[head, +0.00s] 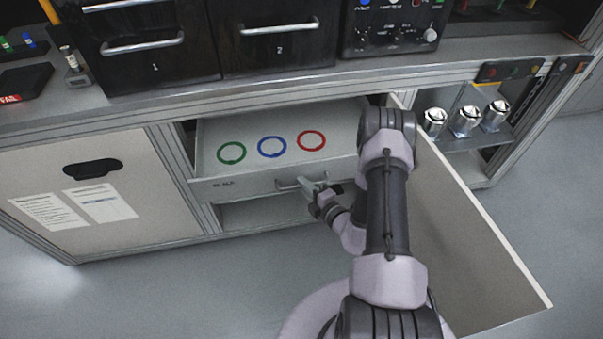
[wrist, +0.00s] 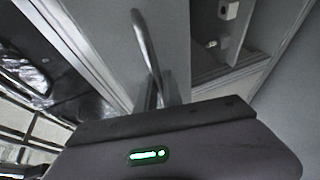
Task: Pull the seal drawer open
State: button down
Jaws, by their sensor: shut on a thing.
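The seal drawer (head: 225,187) under the bench is pulled out, and its inside shows from above in the head view. A green ring (head: 231,153), a blue ring (head: 272,147) and a red ring (head: 311,140) lie apart in a row on its floor. My gripper (head: 307,184) is at the drawer front, shut on the bar handle (head: 287,185). In the wrist view the handle (wrist: 145,45) runs down between the fingers of my gripper (wrist: 158,92). My arm hides the right end of the drawer.
An open door (head: 470,225) stands out to the right of my arm. A closed panel with papers (head: 75,205) is at left. Metal cylinders (head: 466,120) stand on a shelf at right. The floor in front of the drawer is clear.

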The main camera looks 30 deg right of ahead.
jog(key=shift+s+a, duration=0.25)
jog(key=shift+s, duration=0.7)
jog(key=shift+s+a, duration=0.25)
jog(key=shift+s, duration=0.65)
jog(key=c, duration=1.8)
grip_release()
jog(key=shift+o, duration=0.2)
jog(key=shift+s, duration=0.15)
jog(key=a+p+v, duration=0.1)
jog(key=p+v, duration=0.1)
jog(key=v, duration=0.5)
jog(key=shift+d, duration=0.45)
jog(key=shift+s, duration=0.1)
